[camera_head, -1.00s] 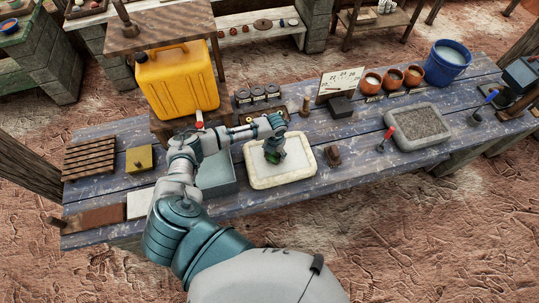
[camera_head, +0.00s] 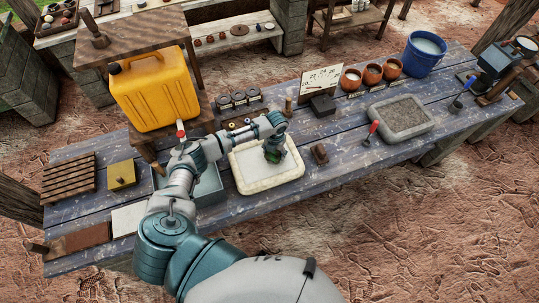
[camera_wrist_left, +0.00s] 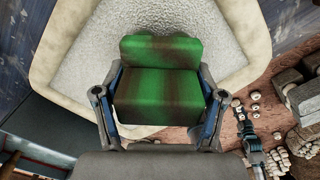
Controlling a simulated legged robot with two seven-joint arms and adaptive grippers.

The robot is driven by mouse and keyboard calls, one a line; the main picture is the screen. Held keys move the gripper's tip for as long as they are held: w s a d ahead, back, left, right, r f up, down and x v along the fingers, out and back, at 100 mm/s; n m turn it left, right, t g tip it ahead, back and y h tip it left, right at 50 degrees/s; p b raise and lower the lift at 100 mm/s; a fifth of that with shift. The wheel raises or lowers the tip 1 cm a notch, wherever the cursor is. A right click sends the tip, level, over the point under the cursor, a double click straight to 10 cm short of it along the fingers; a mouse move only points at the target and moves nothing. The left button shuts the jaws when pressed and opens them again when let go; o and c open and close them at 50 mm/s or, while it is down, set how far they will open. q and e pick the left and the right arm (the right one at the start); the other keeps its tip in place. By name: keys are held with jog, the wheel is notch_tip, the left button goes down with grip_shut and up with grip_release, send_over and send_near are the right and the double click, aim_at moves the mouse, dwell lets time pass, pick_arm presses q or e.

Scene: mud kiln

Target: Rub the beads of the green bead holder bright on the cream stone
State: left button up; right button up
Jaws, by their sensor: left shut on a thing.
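The cream stone (camera_head: 253,178) is a pale slab with a raised rim and a rough white middle, lying on the blue plank table. My left gripper (camera_head: 274,150) is over its right part, pointing down. In the left wrist view the gripper (camera_wrist_left: 158,110) is shut on the green bead holder (camera_wrist_left: 160,85), a green block with darker bands. The holder also shows as a small green patch in the head view (camera_head: 275,157). The beads are hidden under the holder. I cannot tell whether they touch the stone. My right gripper is not in view.
A grey-blue tray (camera_head: 207,190) stands left of the stone, with a yellow jerrycan (camera_head: 155,90) behind it. A small brown block (camera_head: 319,153) lies right of the stone. A grey trough (camera_head: 400,118) and a red-handled tool (camera_head: 371,132) lie farther right. A blue bucket (camera_head: 424,55) stands at the back.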

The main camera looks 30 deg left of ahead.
pick_arm(q)
jog(key=shift+w+d+f+b, duration=0.1)
jog(key=shift+w+d+b, duration=0.8)
jog(key=shift+w, duration=0.2)
jog(key=shift+s+a+r+p, duration=0.25)
jog(key=shift+s+a+p, duration=0.35)
jog(key=shift+s+p, duration=0.45)
jog(key=shift+s+a+f+p, duration=0.1)
jog(key=shift+s+a+p, duration=0.3)
jog(key=shift+a+p, duration=0.25)
jog(key=shift+s+a+p, duration=0.7)
jog(key=shift+s, duration=0.2)
jog(key=shift+s+a+p, duration=0.65)
jog(key=shift+s+p, duration=0.05)
jog(key=shift+s, duration=0.2)
jog(key=shift+s+a+f, duration=0.1)
jog(key=shift+s+a, duration=0.55)
jog(key=shift+a, duration=0.05)
jog(key=shift+s+a, duration=1.15)
jog(key=shift+s, duration=0.3)
jog(key=shift+w, duration=0.1)
jog(key=shift+r, duration=1.6)
